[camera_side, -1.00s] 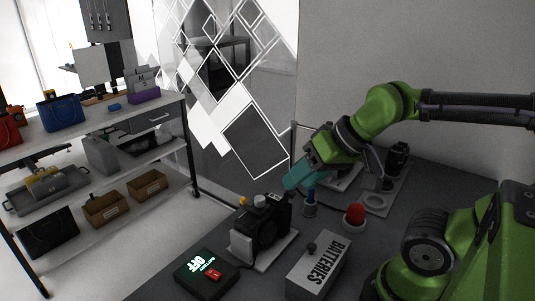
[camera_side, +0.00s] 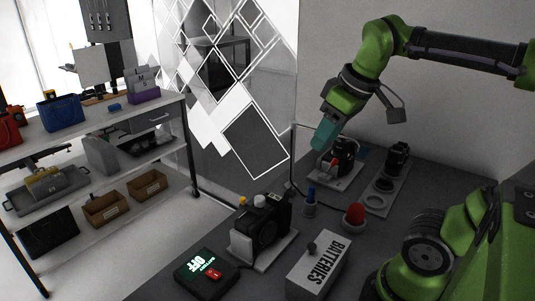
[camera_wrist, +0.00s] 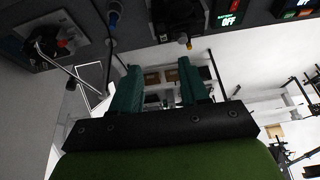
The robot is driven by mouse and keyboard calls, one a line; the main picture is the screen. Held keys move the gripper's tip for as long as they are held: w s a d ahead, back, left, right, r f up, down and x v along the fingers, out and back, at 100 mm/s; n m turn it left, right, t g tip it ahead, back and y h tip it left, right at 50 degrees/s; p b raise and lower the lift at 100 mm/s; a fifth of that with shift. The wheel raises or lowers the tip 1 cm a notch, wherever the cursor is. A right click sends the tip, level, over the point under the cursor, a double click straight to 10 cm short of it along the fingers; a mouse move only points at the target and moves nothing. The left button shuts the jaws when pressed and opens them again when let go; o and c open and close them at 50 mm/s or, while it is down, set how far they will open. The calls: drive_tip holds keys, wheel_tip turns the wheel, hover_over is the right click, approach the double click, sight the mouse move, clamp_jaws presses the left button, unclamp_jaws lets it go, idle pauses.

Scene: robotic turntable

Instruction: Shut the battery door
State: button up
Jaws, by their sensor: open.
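A black camera (camera_side: 268,222) with a pale side panel stands on a light plate on the dark table; it also shows at the top of the wrist view (camera_wrist: 178,15). A second black device (camera_side: 344,153) with a red part sits on another light plate at the back. I cannot make out a battery door on either. My gripper (camera_side: 320,140), with teal fingers, is raised above the table, left of the second device in the picture. In the wrist view the fingers (camera_wrist: 160,78) are apart with nothing between them.
A grey BATTERIES box (camera_side: 318,265) stands at the front. A display reading OFF (camera_side: 207,273) with a red switch is at front left. A red dome button (camera_side: 354,216) and a blue-topped post (camera_side: 310,203) stand mid-table. A tray with round recesses (camera_side: 386,190) lies at right.

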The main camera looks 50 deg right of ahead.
sight(292, 193)
drive_tip(key=x, duration=1.7)
drive_tip(key=shift+s+a, duration=0.1)
drive_tip(key=shift+s, duration=0.1)
drive_tip(key=c, duration=0.8)
